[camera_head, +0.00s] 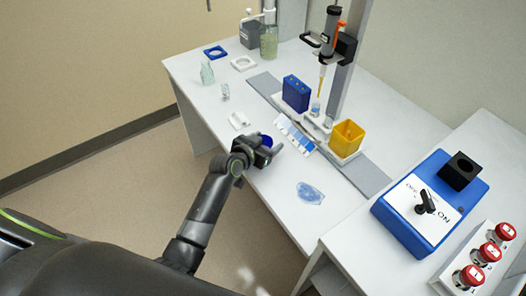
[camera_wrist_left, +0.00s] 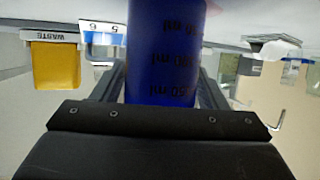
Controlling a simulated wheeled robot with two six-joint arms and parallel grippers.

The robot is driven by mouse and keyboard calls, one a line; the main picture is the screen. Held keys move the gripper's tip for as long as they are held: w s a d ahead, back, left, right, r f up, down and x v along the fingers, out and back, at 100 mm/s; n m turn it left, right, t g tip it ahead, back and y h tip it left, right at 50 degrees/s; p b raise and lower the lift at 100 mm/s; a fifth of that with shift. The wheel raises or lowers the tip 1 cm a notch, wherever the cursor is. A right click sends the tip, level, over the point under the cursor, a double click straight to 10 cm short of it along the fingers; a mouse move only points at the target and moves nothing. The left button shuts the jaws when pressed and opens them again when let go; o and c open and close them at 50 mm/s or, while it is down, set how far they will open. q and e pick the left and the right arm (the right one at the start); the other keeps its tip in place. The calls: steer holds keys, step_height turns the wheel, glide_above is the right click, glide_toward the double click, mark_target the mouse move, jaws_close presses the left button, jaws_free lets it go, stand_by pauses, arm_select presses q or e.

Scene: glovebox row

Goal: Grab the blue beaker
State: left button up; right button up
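The blue beaker (camera_head: 266,140) is by the near edge of the white table, mostly hidden behind my left gripper (camera_head: 268,151) in the head view. In the left wrist view, the beaker (camera_wrist_left: 165,55) shows large, with dark ml marks, between the two fingers of my left gripper (camera_wrist_left: 162,92). The fingers lie against both its sides, so the gripper looks shut on it. I cannot tell whether its base touches the table. My right gripper is not in view.
A yellow waste bin (camera_head: 346,138), a blue box (camera_head: 296,93) and a pipette (camera_head: 330,40) on a stand are behind to the right. A clear bluish item (camera_head: 310,193) lies near the edge. A blue switch box (camera_head: 430,205) stands at right. Small glassware (camera_head: 207,72) is at left.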

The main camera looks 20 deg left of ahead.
arm_select(q)
steer(key=c, duration=0.8)
steer(key=shift+o, duration=0.2)
steer(key=shift+r, duration=0.15)
